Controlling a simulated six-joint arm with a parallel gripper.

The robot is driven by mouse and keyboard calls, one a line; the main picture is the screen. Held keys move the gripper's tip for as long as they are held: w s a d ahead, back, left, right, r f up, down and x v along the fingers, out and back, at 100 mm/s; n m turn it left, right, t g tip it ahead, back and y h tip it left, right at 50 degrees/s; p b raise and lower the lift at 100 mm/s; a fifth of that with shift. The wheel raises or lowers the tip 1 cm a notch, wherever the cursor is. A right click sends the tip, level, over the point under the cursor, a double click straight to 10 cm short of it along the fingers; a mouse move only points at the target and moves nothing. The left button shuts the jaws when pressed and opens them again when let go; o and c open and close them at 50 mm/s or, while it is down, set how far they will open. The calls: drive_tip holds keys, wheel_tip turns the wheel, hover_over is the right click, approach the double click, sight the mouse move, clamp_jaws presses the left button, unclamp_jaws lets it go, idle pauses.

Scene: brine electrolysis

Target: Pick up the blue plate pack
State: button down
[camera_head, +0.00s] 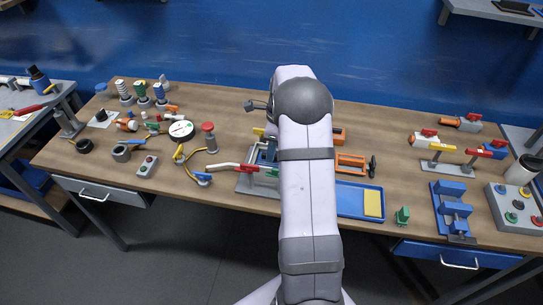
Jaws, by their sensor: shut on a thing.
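Another blue piece (268,151) shows in part at the left edge of my arm, above a grey stand. My arm runs up the middle of the view and hides what is behind it.
A blue tray (352,199) with a yellow pad (373,204) lies right of my arm. An orange frame (350,162) is behind it. A red mushroom-shaped part (208,132) and a round white dial (181,130) stand at left. Blue blocks (452,207) and a button panel (515,208) are at right.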

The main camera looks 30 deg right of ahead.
wheel_tip(320, 180, up, 16)
drive_tip(key=b, duration=0.2)
idle(0.4)
